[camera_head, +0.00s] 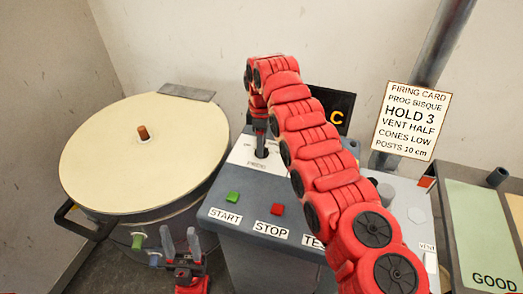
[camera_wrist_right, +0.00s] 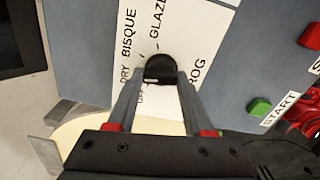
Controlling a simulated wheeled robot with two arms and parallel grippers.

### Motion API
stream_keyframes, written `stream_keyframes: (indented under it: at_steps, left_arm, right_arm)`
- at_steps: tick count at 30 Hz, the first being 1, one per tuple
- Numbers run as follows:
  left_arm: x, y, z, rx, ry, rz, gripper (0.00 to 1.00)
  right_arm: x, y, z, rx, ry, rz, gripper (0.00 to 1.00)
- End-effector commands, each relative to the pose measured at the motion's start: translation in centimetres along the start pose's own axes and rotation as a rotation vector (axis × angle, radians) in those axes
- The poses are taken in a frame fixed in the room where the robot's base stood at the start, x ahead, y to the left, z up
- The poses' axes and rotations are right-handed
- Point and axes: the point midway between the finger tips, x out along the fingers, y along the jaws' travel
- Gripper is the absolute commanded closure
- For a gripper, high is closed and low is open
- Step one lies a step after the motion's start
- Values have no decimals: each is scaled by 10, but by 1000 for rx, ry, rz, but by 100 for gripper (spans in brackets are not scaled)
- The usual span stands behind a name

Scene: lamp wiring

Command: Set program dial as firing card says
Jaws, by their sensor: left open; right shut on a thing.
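The black program dial (camera_head: 262,152) sits on a white plate on the grey control box. My right gripper (camera_head: 261,132) reaches down onto it and is shut on it. In the right wrist view, the dial (camera_wrist_right: 160,68) is between the fingertips, with DRY, BISQUE and GLAZE printed around it and OFF partly covered by a finger. I cannot tell for certain which label the dial points to. My left gripper (camera_head: 180,243) is open and empty, low in front of the kiln.
The round kiln (camera_head: 110,165) with its cream lid stands left of the box. Green START (camera_head: 233,197) and red STOP (camera_head: 277,209) buttons sit at the box's front. My right arm hides part of the panel. A green GOOD tray (camera_head: 480,215) lies at right.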

Motion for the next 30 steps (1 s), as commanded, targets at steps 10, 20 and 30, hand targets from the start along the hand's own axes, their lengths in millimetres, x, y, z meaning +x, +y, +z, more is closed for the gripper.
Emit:
stream_keyframes:
  at_steps: [10, 20, 30]
  left_arm:
    - [-29, 1, 5, 0, 0, 0, 50]
    - [-38, 2, 6, 0, 0, 0, 50]
    - [-40, 2, 7, 0, 0, 0, 50]
  right_arm:
    - [2, 0, 1, 303, -1, 0, 100]
    - [2, 0, 2, 489, -2, -2, 100]
    - [0, 0, 2, 551, -1, -1, 100]
